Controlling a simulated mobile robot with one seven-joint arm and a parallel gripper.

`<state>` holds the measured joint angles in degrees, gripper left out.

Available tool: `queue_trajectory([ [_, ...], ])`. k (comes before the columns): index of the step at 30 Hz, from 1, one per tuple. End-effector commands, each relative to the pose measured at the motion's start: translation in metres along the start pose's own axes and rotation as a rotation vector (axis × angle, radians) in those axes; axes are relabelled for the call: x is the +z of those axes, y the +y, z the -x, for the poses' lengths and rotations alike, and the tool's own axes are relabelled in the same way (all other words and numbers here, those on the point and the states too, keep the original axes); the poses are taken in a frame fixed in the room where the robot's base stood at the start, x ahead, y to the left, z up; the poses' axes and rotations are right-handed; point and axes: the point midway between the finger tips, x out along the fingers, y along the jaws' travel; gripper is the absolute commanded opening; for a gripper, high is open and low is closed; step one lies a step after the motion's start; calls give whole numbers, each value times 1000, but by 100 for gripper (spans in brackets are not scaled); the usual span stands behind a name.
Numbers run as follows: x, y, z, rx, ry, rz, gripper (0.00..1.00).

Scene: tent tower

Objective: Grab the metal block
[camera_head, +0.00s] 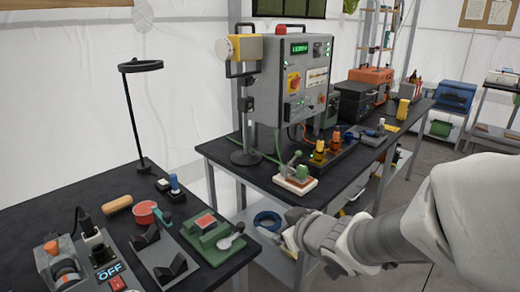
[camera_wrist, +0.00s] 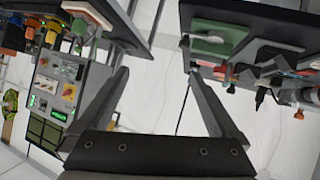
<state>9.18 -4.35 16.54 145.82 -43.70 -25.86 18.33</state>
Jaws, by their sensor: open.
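A grey metal block with dark V-shaped pieces (camera_head: 163,262) sits on the near-left bench, between the control box and a green fixture (camera_head: 212,238). I cannot tell for certain whether it is the metal block meant. My gripper (camera_head: 290,238) is to the right of that bench, near the gap between the two benches, and apart from the block. In the wrist view my gripper (camera_wrist: 158,72) has its two fingers spread, with nothing between them. The green fixture also shows in the wrist view (camera_wrist: 215,38), beyond the right finger.
The near-left bench also holds a control box (camera_head: 85,262), a red round tin (camera_head: 145,212) and a ring lamp (camera_head: 138,110). The second bench carries a large grey machine (camera_head: 300,75) and a small green-handled fixture (camera_head: 296,178). A blue coil (camera_head: 267,220) lies on a lower shelf.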

Motion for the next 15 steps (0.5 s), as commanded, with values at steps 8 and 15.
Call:
queue_trajectory([
  [8,5,-72,-27,-292,162,-38,98],
  [15,-3,-84,-33,-339,188,-50,98],
])
